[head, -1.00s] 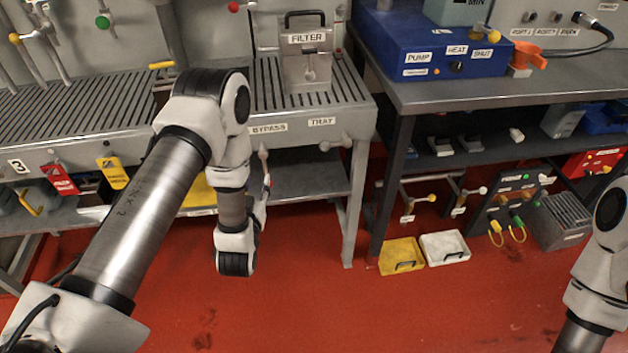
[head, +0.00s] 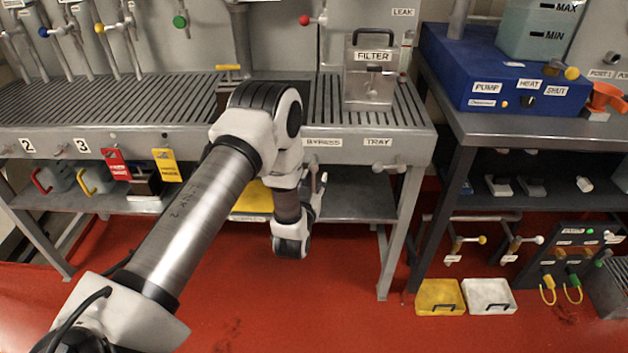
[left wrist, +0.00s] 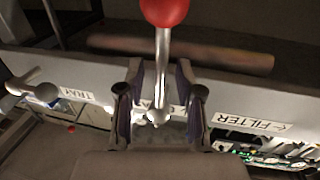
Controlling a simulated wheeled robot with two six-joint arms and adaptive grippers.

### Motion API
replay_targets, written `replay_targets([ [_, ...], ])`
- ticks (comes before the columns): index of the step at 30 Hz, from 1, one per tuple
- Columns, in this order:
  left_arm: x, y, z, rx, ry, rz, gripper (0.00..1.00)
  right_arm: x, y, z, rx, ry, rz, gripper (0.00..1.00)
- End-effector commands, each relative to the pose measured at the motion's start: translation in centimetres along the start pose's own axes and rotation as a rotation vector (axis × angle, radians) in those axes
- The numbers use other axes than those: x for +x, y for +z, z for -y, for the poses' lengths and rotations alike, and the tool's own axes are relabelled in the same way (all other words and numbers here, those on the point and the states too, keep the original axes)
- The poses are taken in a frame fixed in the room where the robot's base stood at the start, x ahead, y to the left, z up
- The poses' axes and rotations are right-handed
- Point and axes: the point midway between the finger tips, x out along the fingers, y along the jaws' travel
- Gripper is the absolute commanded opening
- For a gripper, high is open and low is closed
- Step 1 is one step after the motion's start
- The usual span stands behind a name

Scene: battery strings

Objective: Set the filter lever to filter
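The lever (left wrist: 162,70) is a metal rod with a red ball knob (left wrist: 165,8), seen in the left wrist view. It stands in front of a pale rail with a FILTER arrow label (left wrist: 250,122) on the right and a TRAY label (left wrist: 76,95) on the left. A label between them is mostly hidden by my fingers. My left gripper (left wrist: 160,95) is open, one finger on each side of the rod with gaps showing. In the head view my left gripper (head: 317,195) is by the bench front under the BYPASS label (head: 322,143), largely behind my arm. My right gripper is out of view.
A clear box marked FILTER (head: 368,92) stands on the slatted bench top. A pale handle (head: 388,167) sticks out below the TRAY label on the right. A lower shelf (head: 360,200) runs beneath the bench.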

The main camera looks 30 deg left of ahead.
Motion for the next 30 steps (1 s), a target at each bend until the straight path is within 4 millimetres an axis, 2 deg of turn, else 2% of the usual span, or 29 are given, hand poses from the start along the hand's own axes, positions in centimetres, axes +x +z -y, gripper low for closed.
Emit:
replay_targets([
  [2, 0.0, 0.0, 0.0, 0.000, 0.000, 0.000, 0.36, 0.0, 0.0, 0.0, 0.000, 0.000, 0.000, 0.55],
  [6, 0.0, 0.0, 0.0, 0.000, 0.000, 0.000, 0.00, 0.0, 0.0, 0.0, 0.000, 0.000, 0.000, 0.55],
  [20, -0.1, -0.2, 0.2, 0.031, -0.001, 0.006, 0.00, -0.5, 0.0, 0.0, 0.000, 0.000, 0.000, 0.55],
  [30, -0.2, -0.6, 1.0, 0.219, 0.000, 0.044, 0.00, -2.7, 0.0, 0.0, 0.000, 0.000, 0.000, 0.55],
])
